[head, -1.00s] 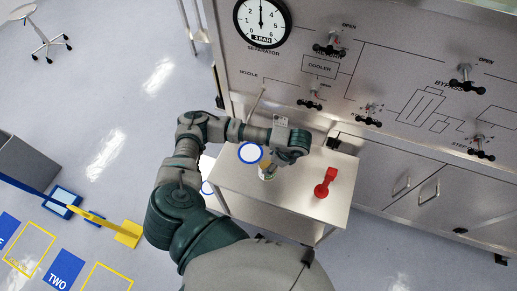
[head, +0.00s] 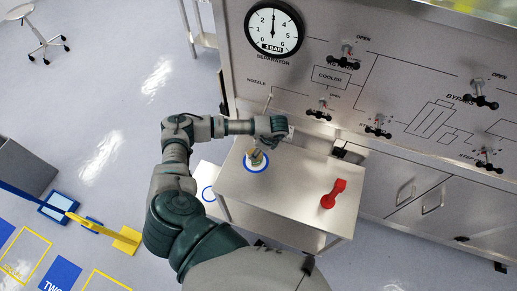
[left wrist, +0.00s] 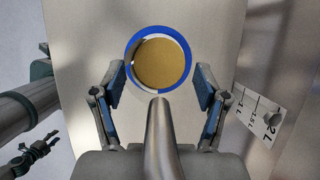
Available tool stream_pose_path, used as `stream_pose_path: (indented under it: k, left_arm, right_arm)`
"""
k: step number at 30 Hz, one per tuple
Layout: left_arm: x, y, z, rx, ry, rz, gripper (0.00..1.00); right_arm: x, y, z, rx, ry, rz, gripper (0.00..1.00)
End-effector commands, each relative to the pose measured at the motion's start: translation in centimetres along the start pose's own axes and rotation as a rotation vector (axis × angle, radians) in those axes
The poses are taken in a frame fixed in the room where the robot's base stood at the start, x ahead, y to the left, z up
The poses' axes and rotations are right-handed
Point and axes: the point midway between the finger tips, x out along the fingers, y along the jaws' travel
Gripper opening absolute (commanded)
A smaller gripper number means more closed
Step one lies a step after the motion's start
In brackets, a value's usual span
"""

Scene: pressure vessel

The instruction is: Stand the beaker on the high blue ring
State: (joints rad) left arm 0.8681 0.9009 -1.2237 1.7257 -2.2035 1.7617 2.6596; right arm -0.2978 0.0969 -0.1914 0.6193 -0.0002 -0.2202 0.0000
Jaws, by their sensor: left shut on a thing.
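The beaker (head: 257,157), with tan contents, is over this ring in the head view. My left gripper (head: 263,146) is shut on it from above. In the left wrist view the tan round of the beaker (left wrist: 160,64) lies inside the blue ring (left wrist: 131,54), slightly right of centre, with the fingers (left wrist: 160,88) on either side. I cannot tell whether the beaker's base touches the table. My right gripper is out of view.
A red object (head: 333,194) stands on the table's right part. The panel with valves (head: 345,60) rises behind. A volume scale (left wrist: 258,112) is at right in the wrist view. The table's middle is clear.

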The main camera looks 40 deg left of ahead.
Motion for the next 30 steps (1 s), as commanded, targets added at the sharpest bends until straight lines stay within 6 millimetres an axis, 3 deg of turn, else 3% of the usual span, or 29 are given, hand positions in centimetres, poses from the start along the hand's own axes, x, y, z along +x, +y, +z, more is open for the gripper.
stream_pose_path:
  k: [2,3,6,9,15,20,30]
  left_arm:
    - [-0.1,0.1,-0.2,0.0,-0.002,0.001,0.28]
    - [-0.1,0.1,-0.3,-0.001,-0.006,0.001,0.76]
    - [-0.3,0.2,-0.5,-0.003,-0.014,0.002,0.99]
    - [-0.3,0.2,-0.6,-0.003,-0.015,0.002,0.99]
    - [-0.5,0.3,-0.7,-0.001,-0.01,0.0,0.99]
    - [-1.5,0.2,-0.8,0.001,-0.007,-0.002,0.99]
    - [-8.9,0.2,-0.9,0.003,-0.005,-0.005,0.99]
  right_arm:
    - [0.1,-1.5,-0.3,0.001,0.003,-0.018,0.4]
    - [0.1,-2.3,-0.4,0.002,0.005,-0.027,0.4]
    - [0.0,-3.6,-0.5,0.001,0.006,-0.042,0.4]
    - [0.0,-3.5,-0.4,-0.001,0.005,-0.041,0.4]
    - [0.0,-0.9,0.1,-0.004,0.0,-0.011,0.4]
    - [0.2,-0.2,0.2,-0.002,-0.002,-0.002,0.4]
    - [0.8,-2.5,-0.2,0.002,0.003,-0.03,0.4]
